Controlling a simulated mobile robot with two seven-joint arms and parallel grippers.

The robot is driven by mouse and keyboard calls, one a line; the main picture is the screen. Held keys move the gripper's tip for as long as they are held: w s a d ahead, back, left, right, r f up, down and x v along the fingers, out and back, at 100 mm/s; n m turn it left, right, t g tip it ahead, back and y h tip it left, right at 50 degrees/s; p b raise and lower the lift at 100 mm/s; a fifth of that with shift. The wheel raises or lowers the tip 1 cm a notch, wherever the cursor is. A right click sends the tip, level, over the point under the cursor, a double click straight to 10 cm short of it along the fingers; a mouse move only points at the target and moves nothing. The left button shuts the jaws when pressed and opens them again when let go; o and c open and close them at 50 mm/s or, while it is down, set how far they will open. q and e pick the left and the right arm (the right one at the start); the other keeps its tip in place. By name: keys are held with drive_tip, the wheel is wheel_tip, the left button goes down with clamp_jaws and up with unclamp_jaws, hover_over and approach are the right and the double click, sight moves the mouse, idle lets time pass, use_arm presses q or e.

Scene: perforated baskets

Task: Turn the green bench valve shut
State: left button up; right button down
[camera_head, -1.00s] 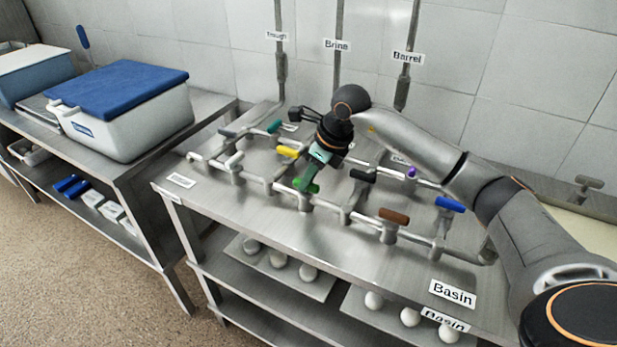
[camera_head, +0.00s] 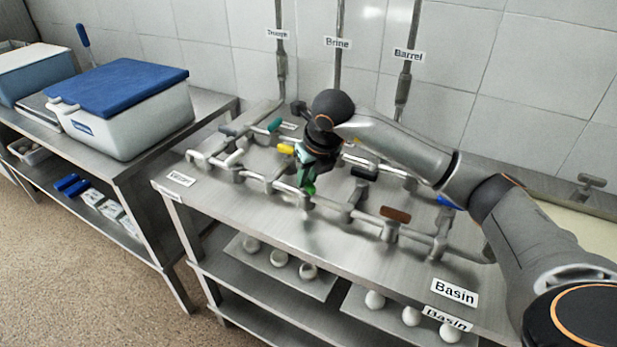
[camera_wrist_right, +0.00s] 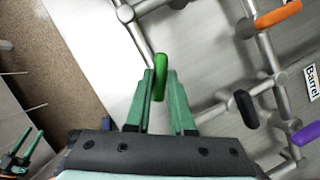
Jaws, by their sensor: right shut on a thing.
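The green bench valve handle (camera_head: 310,190) sits on the front pipe run of the steel bench, mostly hidden by my right gripper (camera_head: 306,181) in the head view. In the right wrist view, the green handle (camera_wrist_right: 160,75) lies between the tips of my teal right fingers (camera_wrist_right: 161,78), which are shut on it. The valve body under the handle is largely hidden. My left gripper (camera_wrist_right: 35,131) shows only at the lower left of the right wrist view, away from the bench pipes, with its two fingers apart and nothing visible between them.
Close by on the pipes are yellow (camera_head: 286,149), black (camera_head: 364,173), brown (camera_head: 395,214) and blue (camera_head: 447,202) handles. A blue-lidded cooler (camera_head: 130,125) stands on the left table. The bench front near the Basin label (camera_head: 454,292) is clear.

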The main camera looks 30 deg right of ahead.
drive_tip(key=m+h, duration=0.1)
drive_tip(key=m, duration=0.2)
drive_tip(key=shift+a+m+b, duration=0.15)
drive_tip(key=shift+m+b, duration=0.25)
drive_tip(key=m, duration=0.1)
drive_tip(key=m+g+h, duration=0.1)
drive_tip(key=m, duration=0.1)
drive_tip(key=shift+w+a+m+h+b, duration=0.1)
drive_tip(key=shift+m+h+b, duration=0.2)
drive_tip(key=shift+w+m+g+h, duration=0.1)
drive_tip(key=shift+m+g+h, duration=0.5)
drive_tip(key=shift+m, duration=1.4)
drive_tip(key=c, duration=0.8)
unclamp_jaws()
drive_tip(key=shift+r, duration=0.15)
